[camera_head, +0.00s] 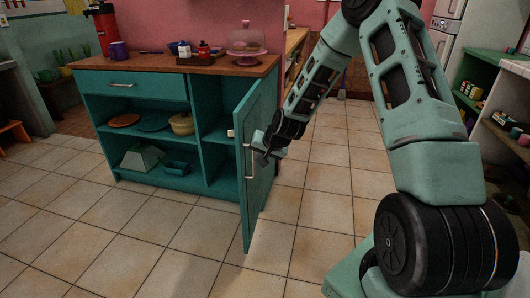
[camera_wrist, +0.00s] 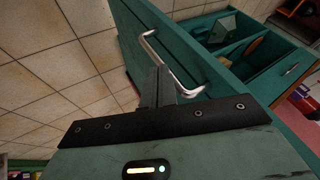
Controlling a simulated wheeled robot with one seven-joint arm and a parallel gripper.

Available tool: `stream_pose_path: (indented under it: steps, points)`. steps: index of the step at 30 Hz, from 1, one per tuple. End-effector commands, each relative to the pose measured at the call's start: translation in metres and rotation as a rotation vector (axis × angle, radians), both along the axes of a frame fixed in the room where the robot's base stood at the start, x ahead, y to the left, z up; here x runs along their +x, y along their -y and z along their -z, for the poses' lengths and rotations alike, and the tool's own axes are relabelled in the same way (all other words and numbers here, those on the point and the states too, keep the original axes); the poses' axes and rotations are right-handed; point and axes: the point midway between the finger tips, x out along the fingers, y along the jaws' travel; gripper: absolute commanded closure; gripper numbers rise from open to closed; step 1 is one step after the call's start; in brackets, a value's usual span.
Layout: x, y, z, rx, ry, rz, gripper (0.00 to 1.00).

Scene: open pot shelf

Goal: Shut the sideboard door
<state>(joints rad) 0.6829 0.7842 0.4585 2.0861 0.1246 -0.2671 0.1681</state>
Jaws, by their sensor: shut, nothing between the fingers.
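The teal sideboard (camera_head: 148,90) stands at the left in the head view, with a wooden top and open shelves. Its door (camera_head: 257,150) is hinged at the right end and stands wide open, jutting toward the camera. A silver bar handle (camera_head: 248,163) is on the door's face; it also shows in the wrist view (camera_wrist: 152,43). My gripper (camera_head: 262,155) is at the door beside the handle. In the wrist view its fingers (camera_wrist: 158,70) are closed together, close to the handle bar, with nothing between them. Whether the fingers touch the handle or door is unclear.
Plates and a pot (camera_head: 182,123) sit on the sideboard's upper shelf. A cake dome (camera_head: 246,40) and bottles stand on its top. Tiled floor (camera_head: 160,240) in front is clear. An open green shelf (camera_head: 478,75) stands at the right.

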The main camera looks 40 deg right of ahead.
Motion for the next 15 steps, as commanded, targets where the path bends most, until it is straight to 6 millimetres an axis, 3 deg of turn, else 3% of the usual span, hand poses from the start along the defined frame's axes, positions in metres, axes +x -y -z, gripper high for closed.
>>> stream_pose_path:
  steps: [6,15]
  points:
    - [0.022,-0.020,-0.001,-0.001,0.000,-0.002,1.00]
    - [0.030,-0.027,-0.001,0.000,0.000,0.000,1.00]
